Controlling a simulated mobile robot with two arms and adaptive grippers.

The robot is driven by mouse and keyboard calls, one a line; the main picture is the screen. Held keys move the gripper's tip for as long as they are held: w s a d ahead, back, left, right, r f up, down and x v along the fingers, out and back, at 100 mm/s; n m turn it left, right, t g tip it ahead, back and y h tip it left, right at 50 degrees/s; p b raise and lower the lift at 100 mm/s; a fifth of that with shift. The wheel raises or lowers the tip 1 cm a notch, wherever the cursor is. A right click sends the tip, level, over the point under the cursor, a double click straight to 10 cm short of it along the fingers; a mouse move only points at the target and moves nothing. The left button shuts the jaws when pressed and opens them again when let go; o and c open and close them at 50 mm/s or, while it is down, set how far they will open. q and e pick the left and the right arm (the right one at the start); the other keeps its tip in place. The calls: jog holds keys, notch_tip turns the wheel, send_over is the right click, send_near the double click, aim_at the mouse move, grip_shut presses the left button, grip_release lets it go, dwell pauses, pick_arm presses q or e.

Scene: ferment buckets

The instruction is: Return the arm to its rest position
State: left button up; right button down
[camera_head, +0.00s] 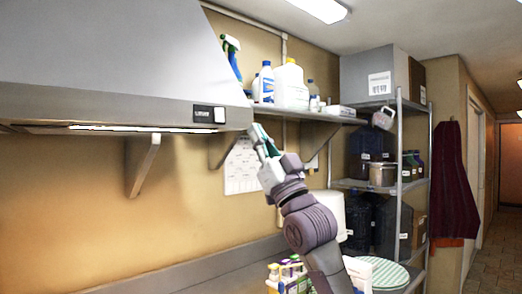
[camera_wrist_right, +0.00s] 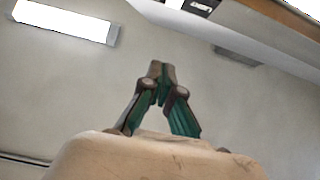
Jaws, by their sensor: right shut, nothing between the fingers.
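My right arm rises from the bottom of the head view, bent upward and to the left. My right gripper (camera_head: 262,137) is at its end, raised near the right corner of the range hood, in front of the wall and below the wall shelf. In the right wrist view the gripper's fingers (camera_wrist_right: 160,75) meet at their tips, with nothing between them. My left gripper does not show in either view.
The range hood (camera_head: 110,105) fills the upper left. The wall shelf (camera_head: 310,114) holds bottles, including a white jug (camera_head: 291,86). A metal rack (camera_head: 399,150) stands right. Small bottles (camera_head: 288,273) and a striped round lid (camera_head: 385,272) are below, near my arm.

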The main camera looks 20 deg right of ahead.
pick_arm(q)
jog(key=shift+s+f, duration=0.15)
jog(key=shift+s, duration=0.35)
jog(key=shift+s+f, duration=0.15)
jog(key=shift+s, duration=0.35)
pick_arm(e)
jog(key=shift+s+f, duration=0.3)
jog(key=shift+s, duration=0.1)
